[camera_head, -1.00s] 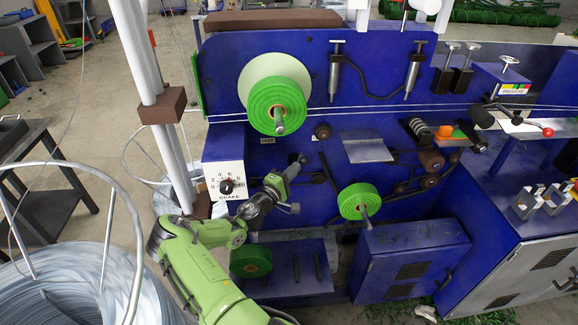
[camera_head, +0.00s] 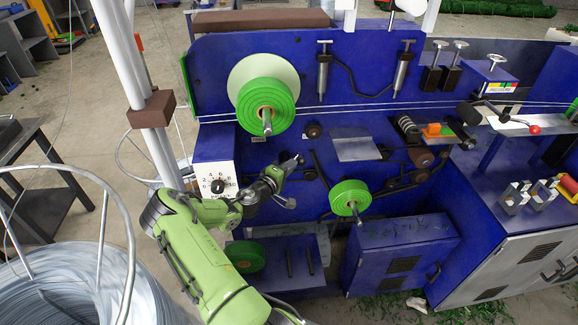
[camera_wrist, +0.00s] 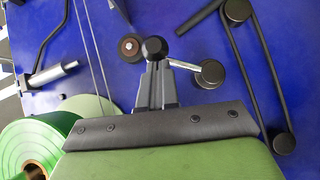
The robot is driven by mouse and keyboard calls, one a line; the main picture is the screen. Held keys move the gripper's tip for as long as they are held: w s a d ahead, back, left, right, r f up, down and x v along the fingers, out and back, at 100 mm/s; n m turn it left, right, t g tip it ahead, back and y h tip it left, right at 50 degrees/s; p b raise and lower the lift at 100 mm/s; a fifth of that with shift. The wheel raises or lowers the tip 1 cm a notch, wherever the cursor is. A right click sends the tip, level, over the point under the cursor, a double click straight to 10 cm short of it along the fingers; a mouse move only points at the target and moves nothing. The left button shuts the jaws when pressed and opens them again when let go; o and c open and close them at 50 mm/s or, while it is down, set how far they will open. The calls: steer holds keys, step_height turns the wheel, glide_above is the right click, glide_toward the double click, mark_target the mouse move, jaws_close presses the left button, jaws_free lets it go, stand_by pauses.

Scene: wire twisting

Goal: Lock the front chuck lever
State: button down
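My gripper (camera_head: 292,162) reaches up to the blue machine face, below and right of the upper green spool (camera_head: 265,106). In the wrist view its narrow dark fingers (camera_wrist: 156,82) point at a short lever, a silver rod (camera_wrist: 183,64) with a black ball knob (camera_wrist: 154,48) at one end and a black round hub (camera_wrist: 212,72) at the other. The ball overlaps the fingertips. I cannot tell whether they are clamped on it or only touching. No label shows that this is the front chuck lever. The lever is hard to make out in the head view.
A lower green spool (camera_head: 350,198) sticks out right of my arm. A brake dial (camera_head: 217,186) is left of my wrist. Rollers and belts (camera_wrist: 262,60) lie right of the lever. A wire coil (camera_head: 80,285) stands at the lower left. A red-knobbed lever (camera_head: 534,130) is far right.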

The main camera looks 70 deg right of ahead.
steer(key=shift+s, duration=0.1)
step_height(320, 180, up, 10)
steer(key=p, duration=0.2)
stand_by(0.8)
